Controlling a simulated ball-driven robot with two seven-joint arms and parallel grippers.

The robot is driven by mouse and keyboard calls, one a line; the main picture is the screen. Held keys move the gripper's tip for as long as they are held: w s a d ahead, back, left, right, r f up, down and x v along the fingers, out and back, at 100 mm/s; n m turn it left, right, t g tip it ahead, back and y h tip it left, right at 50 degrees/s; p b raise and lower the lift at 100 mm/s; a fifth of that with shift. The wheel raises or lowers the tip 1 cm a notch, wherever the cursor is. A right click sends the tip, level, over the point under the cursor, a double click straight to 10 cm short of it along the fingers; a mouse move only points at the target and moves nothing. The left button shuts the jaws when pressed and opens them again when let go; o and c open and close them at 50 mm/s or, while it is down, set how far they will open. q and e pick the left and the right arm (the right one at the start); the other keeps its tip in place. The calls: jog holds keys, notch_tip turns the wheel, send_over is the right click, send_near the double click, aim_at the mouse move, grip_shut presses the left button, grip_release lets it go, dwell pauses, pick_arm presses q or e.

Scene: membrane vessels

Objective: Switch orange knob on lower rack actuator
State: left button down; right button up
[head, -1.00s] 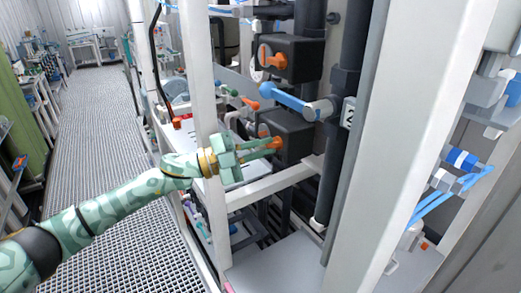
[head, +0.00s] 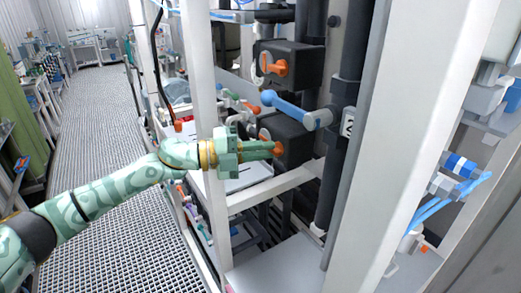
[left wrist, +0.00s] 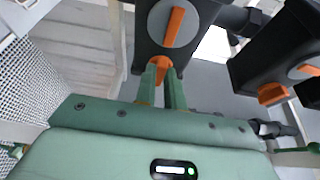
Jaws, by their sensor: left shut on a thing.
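The lower rack actuator (head: 295,135) is a black box on the white frame, and it also shows in the left wrist view (left wrist: 150,40). Its orange knob (head: 278,149) faces left, toward my arm. In the left wrist view the orange knob (left wrist: 161,65) sits between the tips of my green fingers, below an orange bar on a grey disc. My left gripper (head: 271,150) is shut on this knob, with its fingers partly hiding it in the head view. My right gripper is in neither view.
The upper actuator (head: 292,66), another black box with an orange knob, is above. A blue-handled valve (head: 290,106) juts out between them. White posts (head: 200,80) and a crossbar (head: 270,190) frame the rack. The grated aisle floor (head: 105,130) is open at left.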

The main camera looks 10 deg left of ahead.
pick_arm(q)
jog(key=shift+r, duration=0.2)
jog(key=c, duration=1.5)
grip_release()
jog(key=b+v, duration=0.5)
jog(key=v, duration=1)
jog(key=shift+s+a+f+b, duration=0.1)
jog(key=shift+s+a+b, duration=0.05)
jog(key=shift+a+b, duration=0.2)
